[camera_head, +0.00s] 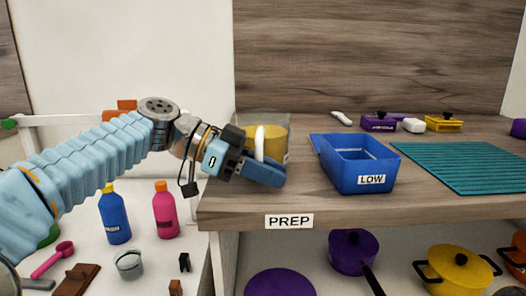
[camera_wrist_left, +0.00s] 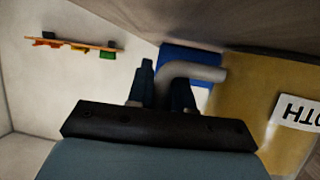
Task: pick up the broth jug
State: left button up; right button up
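The broth jug (camera_head: 275,139) is a clear jug with yellow contents and a pale handle, at the left end of the wooden counter in the head view. It stands upright; its base is hidden behind my left gripper. Its yellow side and part of its label show in the left wrist view (camera_wrist_left: 240,110). My left gripper (camera_head: 265,170) is at the handle, on the near side of the jug. In the left wrist view the fingers (camera_wrist_left: 163,90) lie on both sides of the grey-white handle with no clear gap, shut on it. My right gripper is out of view.
A blue bin marked LOW (camera_head: 365,180) stands right of the jug, with a teal ribbed mat (camera_head: 465,166) beyond it. Small purple and yellow containers are at the back. The PREP counter edge (camera_head: 350,213) runs below. Bottles (camera_head: 114,220) stand lower left.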

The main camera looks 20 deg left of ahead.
pick_arm(q)
jog(key=shift+r, duration=0.1)
grip_shut()
jog(key=shift+r, duration=0.5)
jog(key=r, duration=0.2)
jog(key=shift+s+r, duration=0.2)
jog(key=shift+r, duration=0.15)
jog(key=s+d+r, duration=0.5)
jog(key=s+r, duration=0.4)
jog(key=s, duration=0.3)
jog(key=shift+s, duration=0.35)
jog(key=shift+r, duration=0.1)
